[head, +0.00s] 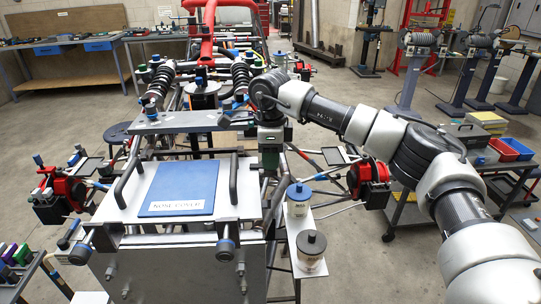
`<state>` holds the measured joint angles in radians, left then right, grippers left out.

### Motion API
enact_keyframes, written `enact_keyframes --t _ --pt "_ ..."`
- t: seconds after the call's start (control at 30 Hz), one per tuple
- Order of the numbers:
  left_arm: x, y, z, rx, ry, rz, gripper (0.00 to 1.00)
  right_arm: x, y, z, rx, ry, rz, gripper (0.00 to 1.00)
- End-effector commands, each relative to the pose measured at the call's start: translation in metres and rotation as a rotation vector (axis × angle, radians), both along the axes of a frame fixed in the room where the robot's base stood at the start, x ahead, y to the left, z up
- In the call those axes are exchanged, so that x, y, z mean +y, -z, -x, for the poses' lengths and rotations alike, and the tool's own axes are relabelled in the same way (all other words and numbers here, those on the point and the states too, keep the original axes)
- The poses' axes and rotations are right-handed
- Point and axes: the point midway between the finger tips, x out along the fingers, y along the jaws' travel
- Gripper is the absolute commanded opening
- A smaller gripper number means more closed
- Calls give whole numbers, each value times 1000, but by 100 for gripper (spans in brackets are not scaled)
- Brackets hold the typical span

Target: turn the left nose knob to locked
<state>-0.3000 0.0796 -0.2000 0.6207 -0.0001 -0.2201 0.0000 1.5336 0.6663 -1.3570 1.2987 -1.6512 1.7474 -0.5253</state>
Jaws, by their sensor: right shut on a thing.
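The nose box has a grey-white top with a blue panel (182,188) labelled "NOSE COVER". A similar right knob (226,248) is at the front right. My right gripper (270,158) points down behind the box's far right corner, well away from the left knob. It is shut on a dark part, mostly hidden by the gripper itself, so I cannot tell what it is. My left gripper is not in view. The left knob's lock marking is too small to read.
Dark handle bars (130,166) rise beside the blue panel. A small shelf with two lidded jars (311,250) stands right of the box. Red-and-black wheel hubs (55,193) flank the chassis. A rack of coloured pieces (18,257) is at lower left.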

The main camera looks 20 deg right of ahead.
Motion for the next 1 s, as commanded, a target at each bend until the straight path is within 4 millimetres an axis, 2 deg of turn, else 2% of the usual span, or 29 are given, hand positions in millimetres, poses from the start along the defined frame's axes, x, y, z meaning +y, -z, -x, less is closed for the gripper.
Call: enact_keyframes --t 0.3,0.73,0.77,0.9,1.0 --pt "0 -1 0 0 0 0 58 0 -2 -1 -4 -83 -2 9" --pt "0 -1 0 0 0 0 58 0 -2 -1 -4 -92 -2 9" --pt "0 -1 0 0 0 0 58 0 -2 -1 -4 -92 -2 34" --pt "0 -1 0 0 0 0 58 0 -1 0 -4 -91 -2 55" --pt "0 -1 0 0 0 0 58 0 -1 0 -3 -91 -1 58"
